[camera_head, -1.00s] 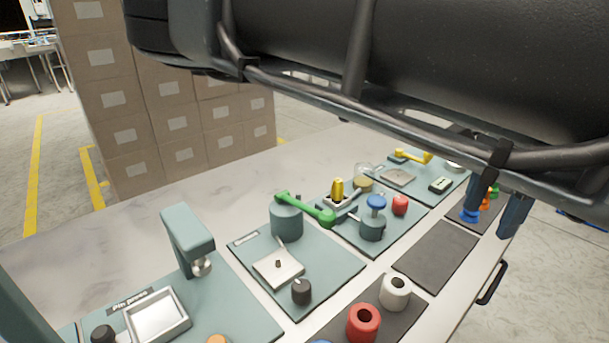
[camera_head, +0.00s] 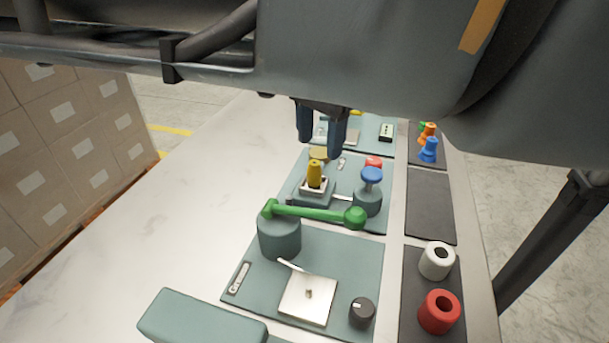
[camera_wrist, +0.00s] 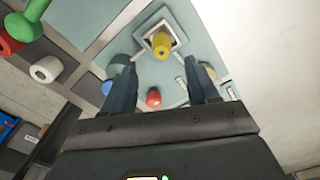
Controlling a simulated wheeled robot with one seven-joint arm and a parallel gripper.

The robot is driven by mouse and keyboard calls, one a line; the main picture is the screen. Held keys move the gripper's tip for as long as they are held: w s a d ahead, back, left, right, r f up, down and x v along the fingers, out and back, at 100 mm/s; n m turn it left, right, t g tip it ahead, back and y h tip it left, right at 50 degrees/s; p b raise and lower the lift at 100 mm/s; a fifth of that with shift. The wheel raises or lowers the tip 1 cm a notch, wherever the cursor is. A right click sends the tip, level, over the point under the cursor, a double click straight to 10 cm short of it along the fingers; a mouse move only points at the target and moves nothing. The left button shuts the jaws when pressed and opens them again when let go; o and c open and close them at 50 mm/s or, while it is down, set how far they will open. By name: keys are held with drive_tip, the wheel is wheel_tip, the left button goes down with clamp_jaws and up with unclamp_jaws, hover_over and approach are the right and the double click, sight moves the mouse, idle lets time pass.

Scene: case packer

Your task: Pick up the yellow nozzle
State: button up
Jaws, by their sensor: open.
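The yellow nozzle (camera_head: 315,173) stands upright in a square white-rimmed holder (camera_head: 316,188) on a teal panel. In the wrist view the yellow nozzle (camera_wrist: 161,45) shows in its holder, beyond the fingertips and between their lines. My gripper (camera_head: 320,148) is open and empty. In the head view its two dark blue fingers point down, above and a little behind the nozzle. The wrist view shows the gripper's fingers (camera_wrist: 163,75) spread apart with nothing between them at the tips. No contact with the nozzle shows.
A green lever (camera_head: 310,213) on a teal cylinder stands in front of the nozzle. A blue-topped post (camera_head: 371,178) and a red button (camera_head: 374,161) are to its right. White (camera_head: 437,260) and red (camera_head: 439,312) rings lie on a dark mat. The left tabletop is clear.

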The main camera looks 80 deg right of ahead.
sight(315, 162)
drive_tip(key=f, duration=0.6)
drive_tip(key=shift+w+a+b, duration=0.2)
drive_tip(key=shift+w+b, duration=0.15)
drive_tip(key=shift+r, duration=0.1)
clamp_jaws()
